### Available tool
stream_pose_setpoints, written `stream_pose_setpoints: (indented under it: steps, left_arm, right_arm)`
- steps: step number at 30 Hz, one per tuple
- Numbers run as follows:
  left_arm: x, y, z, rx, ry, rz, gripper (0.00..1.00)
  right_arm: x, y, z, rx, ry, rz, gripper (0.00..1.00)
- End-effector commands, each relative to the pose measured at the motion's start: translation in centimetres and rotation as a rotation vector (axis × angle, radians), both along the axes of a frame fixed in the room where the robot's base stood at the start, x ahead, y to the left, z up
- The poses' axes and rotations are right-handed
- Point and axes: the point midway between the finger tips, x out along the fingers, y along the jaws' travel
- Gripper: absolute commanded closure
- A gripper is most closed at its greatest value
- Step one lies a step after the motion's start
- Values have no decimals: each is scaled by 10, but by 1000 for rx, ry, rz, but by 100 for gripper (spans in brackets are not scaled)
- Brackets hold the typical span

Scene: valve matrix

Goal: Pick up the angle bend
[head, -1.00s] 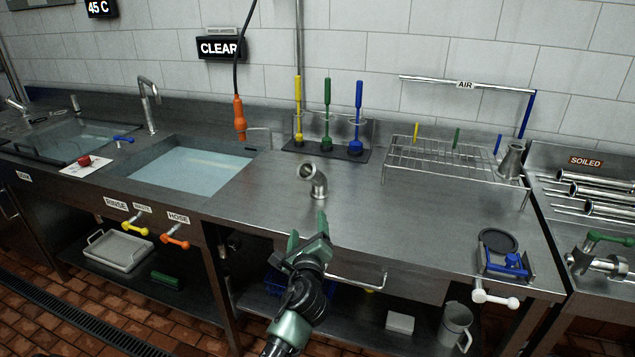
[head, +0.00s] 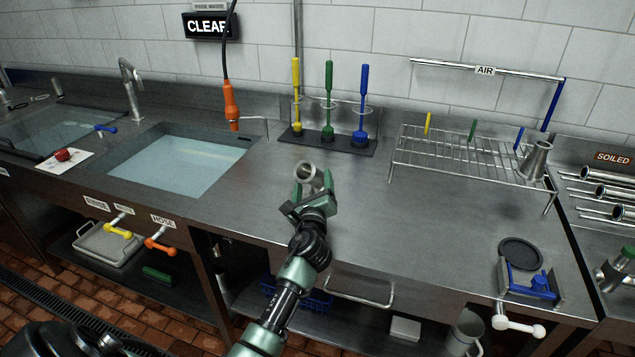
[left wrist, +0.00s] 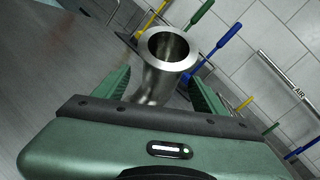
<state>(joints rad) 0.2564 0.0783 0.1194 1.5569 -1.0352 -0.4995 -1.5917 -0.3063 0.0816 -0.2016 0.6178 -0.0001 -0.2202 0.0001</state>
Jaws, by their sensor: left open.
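The angle bend (head: 306,172) is a short, shiny metal elbow pipe with a flanged rim. It stands on the steel counter (head: 240,205), in front of the brush rack. My left gripper (head: 312,188) is open, with one green finger on each side of the bend. In the left wrist view the bend (left wrist: 160,70) sits between the two fingers (left wrist: 160,90), its round mouth facing up toward the camera. Whether the fingers touch it I cannot tell. Its lower part is hidden by the gripper. My right gripper is not in view.
Yellow, green and blue brushes stand in a rack (head: 375,138) behind. A wire drying rack (head: 465,165) with a metal cone (head: 536,158) is to the right. A water-filled sink (head: 175,165) and hanging orange hose nozzle (head: 231,100) are left.

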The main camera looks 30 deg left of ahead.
Motion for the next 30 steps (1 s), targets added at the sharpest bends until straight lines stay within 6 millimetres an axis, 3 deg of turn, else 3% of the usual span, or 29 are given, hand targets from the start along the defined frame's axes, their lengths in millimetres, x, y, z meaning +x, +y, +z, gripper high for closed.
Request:
stream_pose_setpoints:
  steps: [6, 15, 16, 23, 24, 30]
  left_arm:
    - [27, 17, 5, 0, 0, 1, 29]
    - [33, 20, 5, 1, 0, -1, 29]
    - [33, 20, 5, 1, 0, -1, 32]
    - [33, 20, 5, 1, 0, -1, 96]
    - [33, 20, 5, 1, 1, 0, 100]
    - [33, 20, 6, 2, -2, -1, 100]
  right_arm:
    - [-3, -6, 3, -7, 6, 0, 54]
    - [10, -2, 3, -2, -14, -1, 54]
    - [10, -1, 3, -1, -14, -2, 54]
    - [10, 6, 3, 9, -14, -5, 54]
    - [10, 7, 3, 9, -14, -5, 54]
    - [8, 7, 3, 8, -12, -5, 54]
